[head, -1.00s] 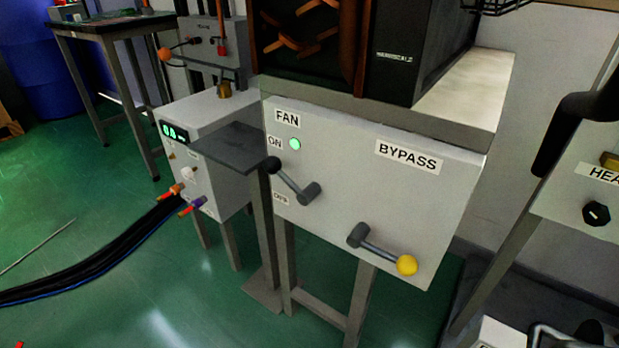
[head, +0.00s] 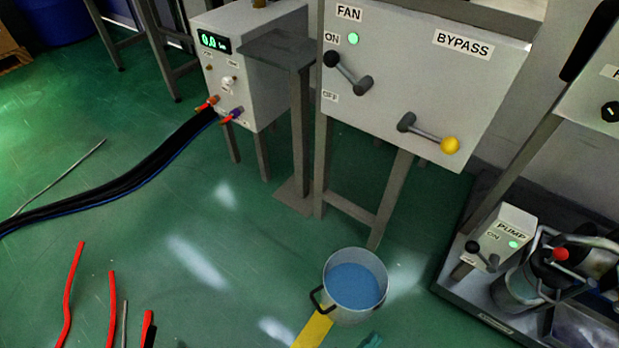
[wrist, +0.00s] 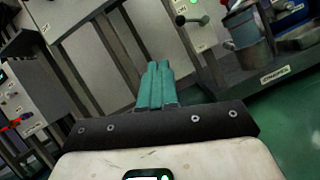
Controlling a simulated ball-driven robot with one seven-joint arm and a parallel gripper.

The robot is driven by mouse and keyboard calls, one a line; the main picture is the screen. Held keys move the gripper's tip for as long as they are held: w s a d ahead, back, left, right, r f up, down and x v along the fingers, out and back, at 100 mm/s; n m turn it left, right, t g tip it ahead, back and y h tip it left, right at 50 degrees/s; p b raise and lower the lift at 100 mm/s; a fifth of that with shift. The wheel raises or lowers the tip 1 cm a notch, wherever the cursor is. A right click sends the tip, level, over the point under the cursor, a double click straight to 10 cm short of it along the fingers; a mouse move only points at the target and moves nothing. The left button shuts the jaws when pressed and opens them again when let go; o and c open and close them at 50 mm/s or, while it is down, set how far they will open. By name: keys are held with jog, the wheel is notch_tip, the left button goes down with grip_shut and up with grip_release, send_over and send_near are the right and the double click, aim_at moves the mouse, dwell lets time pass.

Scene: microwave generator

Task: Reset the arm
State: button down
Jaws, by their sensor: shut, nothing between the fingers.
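My gripper (wrist: 157,70) shows in the wrist view with its teal fingers pressed together and nothing between them. It points toward the legs of the equipment stands, over the green floor, and touches nothing that I can see. In the head view a small teal piece (head: 372,340) at the bottom edge looks like part of my gripper. The rest of my arm is out of that view.
A pot with blue contents (head: 355,285) is near the head view's bottom. The FAN/BYPASS box (head: 420,80) has two levers. A pump unit (head: 500,240) stands right. Black hoses (head: 140,165) and red rods (head: 72,295) are left.

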jog(key=w+a+r+n+t+y, duration=0.1)
jog(key=w+n+y, duration=0.2)
jog(key=n, duration=0.1)
jog(key=w+a+r+n+t+y, duration=0.1)
jog(key=w+a+n+t+y, duration=0.1)
jog(key=w+n+y, duration=0.2)
jog(key=w+a+r+n+t+y+p, duration=0.1)
jog(key=w+a+n+y, duration=0.1)
jog(key=w+n+y, duration=0.1)
jog(key=shift+w+a+n+y, duration=0.2)
jog(key=shift+n+y, duration=0.3)
jog(key=shift+n, duration=0.3)
jog(key=w+a+r+n+g+y+p, duration=0.1)
jog(key=w+a+r+n+g+y, duration=0.15)
jog(key=n+y, duration=0.55)
jog(key=w+a+r+n+g+y+p, duration=0.1)
jog(key=w+r+n+g+y, duration=0.2)
jog(key=n, duration=1)
jog(key=s+d+r+n+g+h+p, duration=0.1)
jog(key=s+d+r+n+g+h, duration=0.15)
jog(key=s+d+n+g, duration=0.75)
jog(key=s+d+r+n+g+h+p, duration=0.15)
jog(key=s+d+n+g+h, duration=0.3)
jog(key=s+d, duration=1)
notch_tip(320, 180, up, 37)
jog(key=a+y+p, duration=0.1)
jog(key=p, duration=3.7)
jog(key=shift+n+t, duration=0.35)
jog(key=shift+t, duration=0.05)
